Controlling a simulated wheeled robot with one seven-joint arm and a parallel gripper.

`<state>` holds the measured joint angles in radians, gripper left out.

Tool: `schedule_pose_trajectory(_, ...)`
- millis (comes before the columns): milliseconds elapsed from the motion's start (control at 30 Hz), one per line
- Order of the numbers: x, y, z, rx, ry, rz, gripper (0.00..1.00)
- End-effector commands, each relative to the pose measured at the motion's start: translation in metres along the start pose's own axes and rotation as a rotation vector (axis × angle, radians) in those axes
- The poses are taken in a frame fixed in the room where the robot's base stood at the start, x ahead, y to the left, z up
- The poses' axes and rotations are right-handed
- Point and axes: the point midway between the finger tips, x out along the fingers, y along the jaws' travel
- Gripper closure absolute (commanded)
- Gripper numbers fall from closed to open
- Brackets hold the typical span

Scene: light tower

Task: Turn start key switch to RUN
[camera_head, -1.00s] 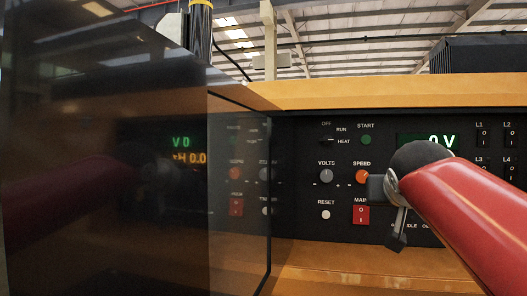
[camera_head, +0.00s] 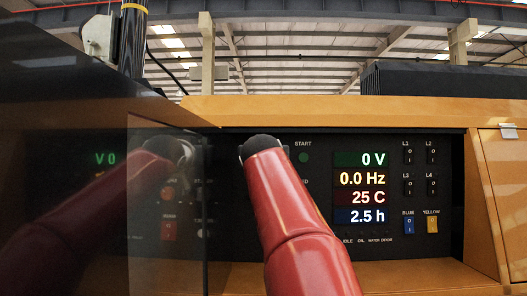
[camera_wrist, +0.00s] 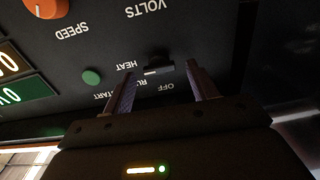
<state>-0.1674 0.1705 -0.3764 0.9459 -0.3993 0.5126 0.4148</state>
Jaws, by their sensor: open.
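The start key switch (camera_wrist: 158,68) is a small black knob with a pale mark, seen upside down in the wrist view among the OFF, RUN and HEAT labels. I cannot tell surely which label the mark points to. My gripper (camera_wrist: 161,71) is open, with one finger on each side of the switch and a gap to it. I cannot tell whether the fingertips reach as deep as the knob. In the head view my red arm hides both the switch and the gripper.
The green START button (camera_wrist: 92,77) is close by, also in the head view (camera_head: 304,158). The orange SPEED knob (camera_wrist: 46,8) lies farther off. Lit displays (camera_head: 361,188) and rocker switches (camera_head: 408,187) fill the panel's right. A dark glossy door (camera_head: 165,215) stands open at the left.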

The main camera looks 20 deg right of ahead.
Motion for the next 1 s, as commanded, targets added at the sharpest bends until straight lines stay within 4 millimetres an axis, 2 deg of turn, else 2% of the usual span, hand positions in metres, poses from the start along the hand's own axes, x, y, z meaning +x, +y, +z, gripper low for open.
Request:
schedule_pose_trajectory(333,0.005,0.0002,0.0006,0.0,0.0,0.0,0.43)
schedule_pose_trajectory(667,0.0048,0.0002,0.0006,0.0,0.0,-0.001,0.86)
schedule_pose_trajectory(1000,0.0046,0.0003,-0.0002,-0.054,0.0,0.0,0.86)
